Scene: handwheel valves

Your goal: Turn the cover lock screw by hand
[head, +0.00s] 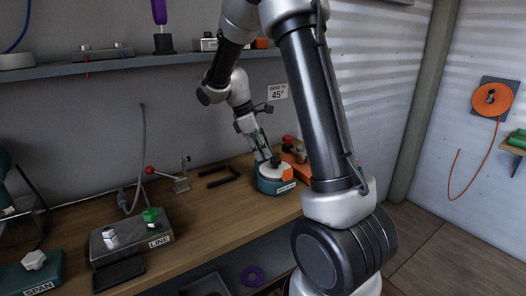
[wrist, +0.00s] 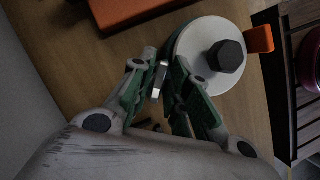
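A round teal unit with a white top (head: 271,172) stands on the bench below my gripper (head: 259,146). In the wrist view its white top (wrist: 199,72) carries a black six-sided knob (wrist: 227,57), which may be the cover lock screw. The unit's label is too small to read. The fingertips are left of the knob, by the near left edge of the white top, and the right finger hides part of that edge. I cannot tell whether they touch it.
An orange tab (wrist: 260,39) sticks out from the unit's rim. An orange body (wrist: 134,10) lies beside the unit. On the bench are black hex keys (head: 220,177), a red-knobbed lever (head: 150,170), a LINE box (head: 130,240) and a SPAN box (head: 33,276). A shelf (head: 130,64) runs above.

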